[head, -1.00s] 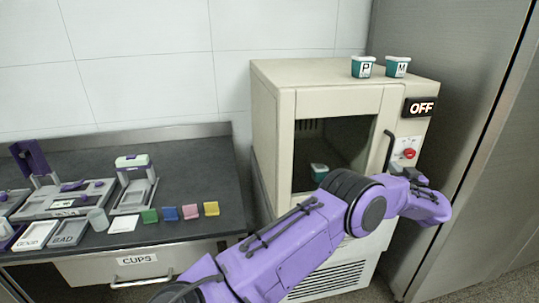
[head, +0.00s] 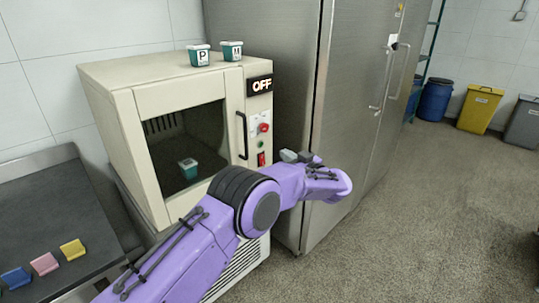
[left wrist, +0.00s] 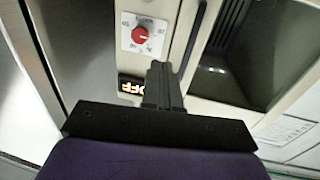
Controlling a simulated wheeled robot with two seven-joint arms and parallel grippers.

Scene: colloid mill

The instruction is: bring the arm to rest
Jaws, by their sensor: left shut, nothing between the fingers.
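My left arm comes in from the lower left in the head view and reaches across the front of the beige machine (head: 105,95). My left gripper (head: 298,157) is at the right of the machine, in front of the steel cabinet. Its fingers are shut and empty; they show in the left wrist view (left wrist: 162,88), with the machine's red knob (left wrist: 139,35) and lit OFF sign beyond them. My right gripper is not in view.
The machine has a window with a teal tub (head: 188,168) inside, a black handle (head: 242,135) and an OFF sign (head: 259,85). Tubs P (head: 199,55) and M (head: 232,51) stand on top. A steel cabinet (head: 270,60) stands to the right. Open floor (head: 420,210) lies beyond.

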